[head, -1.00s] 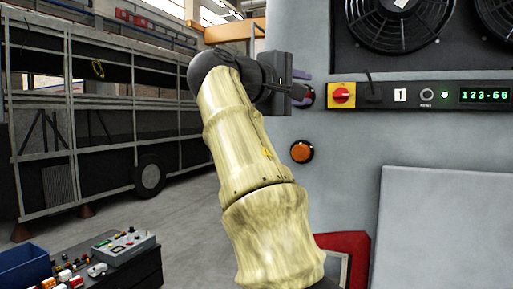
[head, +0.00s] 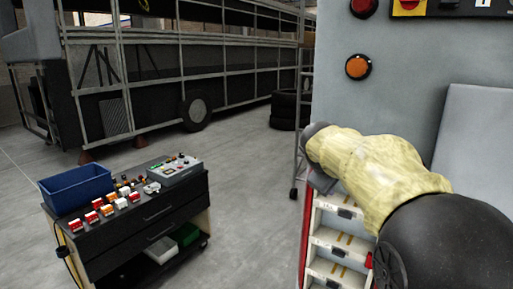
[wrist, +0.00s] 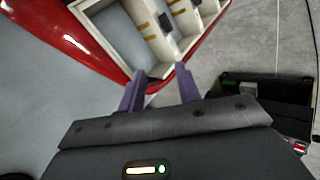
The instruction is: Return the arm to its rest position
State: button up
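My arm (head: 375,175), in a pale yellow cover, lies low at the right of the head view and points away to the left. My gripper (wrist: 161,70) shows in the wrist view with its two purple fingers apart and nothing between them. In the head view the gripper is mostly hidden behind my arm. Beyond the fingers is a red-edged unit with white compartments (wrist: 150,32). It also shows in the head view (head: 335,245), below my arm. I cannot tell whether the fingers touch its red edge.
A grey panel (head: 410,75) with an orange button (head: 358,67) stands at the right. A black tool cart (head: 140,225) carries a blue bin (head: 75,188), a control box (head: 175,170) and several small parts. A bus frame (head: 150,85) stands behind. The floor between is clear.

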jog(key=s+a+f+m+g+y+b, duration=0.2)
jog(key=s+f+m, duration=0.2)
jog(key=s+f, duration=0.8)
jog(key=s+a+f+m+g+y+b, duration=0.2)
jog(key=s+f, duration=1)
jog(key=f, duration=0.7)
jog(key=shift+a+m+g+y, duration=0.15)
jog(key=shift+m+g+y, duration=0.25)
jog(key=shift+m, duration=0.5)
